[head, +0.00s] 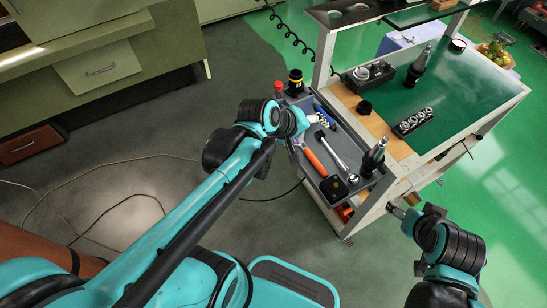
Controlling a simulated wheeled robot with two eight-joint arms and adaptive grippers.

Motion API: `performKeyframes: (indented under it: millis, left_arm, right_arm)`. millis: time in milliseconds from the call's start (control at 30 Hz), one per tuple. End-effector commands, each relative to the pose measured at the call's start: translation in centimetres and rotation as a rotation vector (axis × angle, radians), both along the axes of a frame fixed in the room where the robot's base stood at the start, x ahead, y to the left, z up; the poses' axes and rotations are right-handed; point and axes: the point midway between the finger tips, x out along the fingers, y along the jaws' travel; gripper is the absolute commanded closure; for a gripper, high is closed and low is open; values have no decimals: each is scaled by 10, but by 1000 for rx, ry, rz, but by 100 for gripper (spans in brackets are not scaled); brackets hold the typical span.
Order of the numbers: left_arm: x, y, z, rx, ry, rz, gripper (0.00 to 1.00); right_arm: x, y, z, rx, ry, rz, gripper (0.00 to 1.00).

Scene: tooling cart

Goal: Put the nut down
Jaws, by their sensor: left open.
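My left gripper (314,119) is open over the back left part of the cart's grey side tray (345,126). It is small and partly hidden by my own wrist. I see no nut in it. I cannot single out the nut for certain. A small dark round piece (364,107) lies on the wooden strip of the cart top, right of the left gripper and apart from it. My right gripper (398,211) is low at the right, beside the cart's near corner. Its fingers are too small to read.
The side tray holds an orange-handled tool (313,161), a ratchet (333,152), a black square block (333,187) and a dark tool holder (373,158). A socket rack (414,122) and another holder (418,67) stand on the green mat (465,95). Cables lie on the floor.

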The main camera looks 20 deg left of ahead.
Motion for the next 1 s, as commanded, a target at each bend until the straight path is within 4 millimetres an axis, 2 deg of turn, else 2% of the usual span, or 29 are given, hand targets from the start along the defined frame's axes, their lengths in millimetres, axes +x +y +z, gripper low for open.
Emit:
performKeyframes:
  millis: [33,100,200,333,500,1000]
  left_arm:
    - [-23,7,-1,116,-21,-81,31]
    - [-49,19,-3,286,-47,-202,31]
    - [-79,34,-8,489,-68,-353,31]
    - [-102,48,-13,662,-77,-488,31]
    - [-112,55,-16,744,-79,-553,31]
    - [-111,55,-16,744,-79,-553,31]
  right_arm:
    - [0,0,0,0,0,0,32]
    - [0,0,0,0,0,0,32]
    - [0,0,0,0,0,0,32]
    - [0,0,0,0,0,0,32]
    - [0,0,0,0,0,0,32]
    - [0,0,0,0,0,0,32]
